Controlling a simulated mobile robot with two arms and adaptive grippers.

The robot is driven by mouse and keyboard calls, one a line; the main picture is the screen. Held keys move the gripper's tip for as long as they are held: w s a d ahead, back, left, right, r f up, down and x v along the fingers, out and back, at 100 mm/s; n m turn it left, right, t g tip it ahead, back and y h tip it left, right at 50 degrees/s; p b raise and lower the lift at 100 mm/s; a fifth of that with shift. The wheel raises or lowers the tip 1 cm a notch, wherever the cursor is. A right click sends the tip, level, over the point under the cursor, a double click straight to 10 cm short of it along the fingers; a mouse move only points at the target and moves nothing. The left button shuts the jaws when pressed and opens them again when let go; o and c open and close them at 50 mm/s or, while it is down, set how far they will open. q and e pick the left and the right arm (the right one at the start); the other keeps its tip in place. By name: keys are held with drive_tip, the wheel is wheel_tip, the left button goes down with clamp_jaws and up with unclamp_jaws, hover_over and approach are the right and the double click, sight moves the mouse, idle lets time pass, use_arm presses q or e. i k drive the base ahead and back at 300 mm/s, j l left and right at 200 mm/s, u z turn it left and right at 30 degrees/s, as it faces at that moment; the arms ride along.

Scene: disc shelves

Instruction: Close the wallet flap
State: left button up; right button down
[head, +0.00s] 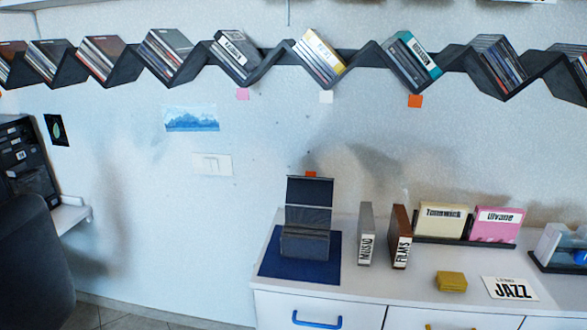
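The wallet (307,220) is a dark grey case standing on a blue mat (270,265) at the left end of the white cabinet top. Its flap (309,191) is raised and stands upright above the body, so the wallet is open. Neither of my grippers shows in the head view.
Right of the wallet on the cabinet top (385,278) stand a grey case (365,233), a brown case (399,236), a rack with yellow and pink cases (498,224), a yellow block (451,281) and a JAZZ card (510,289). A zigzag disc shelf (265,62) runs along the wall above. A dark chair (32,265) is at left.

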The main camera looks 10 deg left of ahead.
sight(310, 190)
drive_tip(key=i+j, duration=0.15)
drive_tip(key=i, duration=0.25)
drive_tip(key=i+j, duration=0.15)
drive_tip(key=i, duration=0.25)
drive_tip(key=i+j, duration=0.15)
drive_tip(key=i, duration=0.25)
